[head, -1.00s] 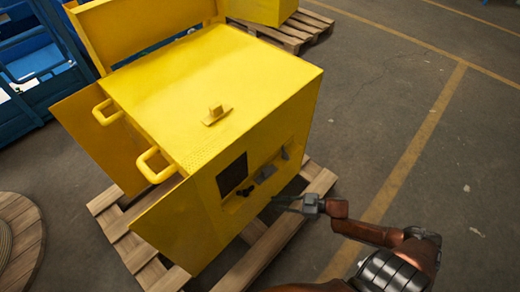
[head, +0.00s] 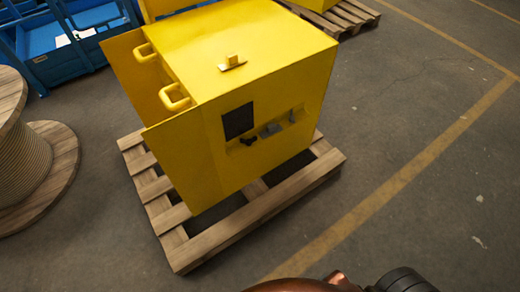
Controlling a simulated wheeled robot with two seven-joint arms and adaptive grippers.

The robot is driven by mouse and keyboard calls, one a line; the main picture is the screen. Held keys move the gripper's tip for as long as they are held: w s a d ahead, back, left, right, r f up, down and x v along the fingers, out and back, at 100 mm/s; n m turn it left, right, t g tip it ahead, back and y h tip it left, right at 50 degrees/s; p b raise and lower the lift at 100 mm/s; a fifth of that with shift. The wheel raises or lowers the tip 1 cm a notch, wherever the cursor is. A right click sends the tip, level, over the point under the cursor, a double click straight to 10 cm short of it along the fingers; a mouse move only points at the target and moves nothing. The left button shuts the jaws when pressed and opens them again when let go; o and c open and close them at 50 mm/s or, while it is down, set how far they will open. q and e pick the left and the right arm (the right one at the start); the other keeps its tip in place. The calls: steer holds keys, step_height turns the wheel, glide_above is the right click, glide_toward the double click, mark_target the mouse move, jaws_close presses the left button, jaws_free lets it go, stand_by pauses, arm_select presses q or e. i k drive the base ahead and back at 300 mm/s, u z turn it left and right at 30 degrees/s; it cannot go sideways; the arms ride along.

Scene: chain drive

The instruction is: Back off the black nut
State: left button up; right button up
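Neither of my grippers shows in the head view. Only a piece of my own arm shows at the bottom edge, well away from the housing.
The housing stands on a wooden pallet (head: 208,234). A cable reel (head: 40,160) is at the left, with blue crates (head: 62,62) behind it. Another pallet (head: 350,18) is at the top. The grey floor with a yellow line (head: 400,180) is clear on the right.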

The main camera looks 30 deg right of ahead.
mark_target(249, 142)
steer(key=k, duration=0.9)
steer(key=z, duration=0.85)
steer(key=i, duration=1.4)
steer(key=u, duration=0.4)
